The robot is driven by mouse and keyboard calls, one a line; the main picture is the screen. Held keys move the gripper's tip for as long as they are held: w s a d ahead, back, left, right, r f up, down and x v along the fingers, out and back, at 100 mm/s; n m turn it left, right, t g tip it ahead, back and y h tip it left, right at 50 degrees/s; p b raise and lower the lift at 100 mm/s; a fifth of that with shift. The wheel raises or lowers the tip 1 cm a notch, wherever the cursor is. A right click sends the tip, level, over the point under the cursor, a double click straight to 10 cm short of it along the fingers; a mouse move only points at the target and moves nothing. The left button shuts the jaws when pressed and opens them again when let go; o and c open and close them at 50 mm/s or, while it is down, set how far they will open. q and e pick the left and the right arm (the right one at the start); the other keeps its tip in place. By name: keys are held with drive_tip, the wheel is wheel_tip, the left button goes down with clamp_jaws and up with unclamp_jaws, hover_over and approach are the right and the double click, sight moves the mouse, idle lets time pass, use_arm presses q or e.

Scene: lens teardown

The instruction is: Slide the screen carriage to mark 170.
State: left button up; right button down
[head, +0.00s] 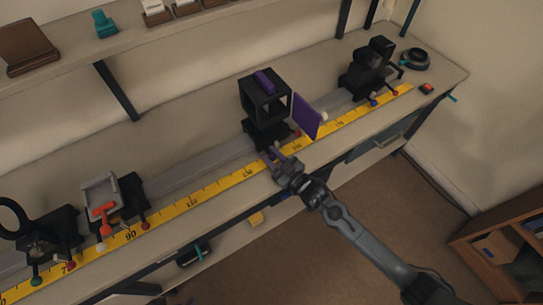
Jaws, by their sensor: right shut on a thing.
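The screen carriage (262,133) is a black block on the grey rail, carrying a black open box frame (266,98) with a purple bar on top. A purple panel (306,116) stands at its right side. My right gripper (274,158) reaches in from the lower right and is shut at the front of this carriage, on what seems to be its handle; the fingers partly hide the grip. The yellow scale (222,186) runs along the rail's front. The carriage sits roughly between marks 130 and 150; mark 170 (340,124) is farther right. My left gripper is out of view.
A tall black unit (368,68) stands on the rail at the far right, past mark 170. Carriages with a grey-and-orange holder (102,197) and a black ring (14,216) sit at left. The rail (335,100) between the screen carriage and the tall unit looks clear.

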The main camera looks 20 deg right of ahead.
drive_tip(key=shift+d, duration=0.15)
drive_tip(key=shift+w+d, duration=0.15)
drive_tip(key=shift+d, duration=0.4)
drive_tip(key=d, duration=0.4)
drive_tip(key=w+d, duration=0.1)
drive_tip(key=d, duration=0.2)
drive_tip(key=w+d, duration=0.1)
drive_tip(key=d, duration=0.3)
drive_tip(key=shift+w+d, duration=0.1)
drive_tip(key=shift+d, duration=0.2)
drive_tip(key=d+b, duration=0.1)
drive_tip(key=d, duration=0.2)
drive_tip(key=w+d+b, duration=0.1)
drive_tip(key=d, duration=0.3)
drive_tip(key=w+d+b, duration=0.1)
drive_tip(key=d, duration=0.3)
drive_tip(key=shift+d+f, duration=0.1)
drive_tip(key=shift+w+d+b, duration=0.2)
drive_tip(key=shift+d+b, duration=0.15)
drive_tip(key=shift+d, duration=0.7)
drive_tip(key=c, duration=0.9)
unclamp_jaws()
drive_tip(key=shift+o, duration=0.2)
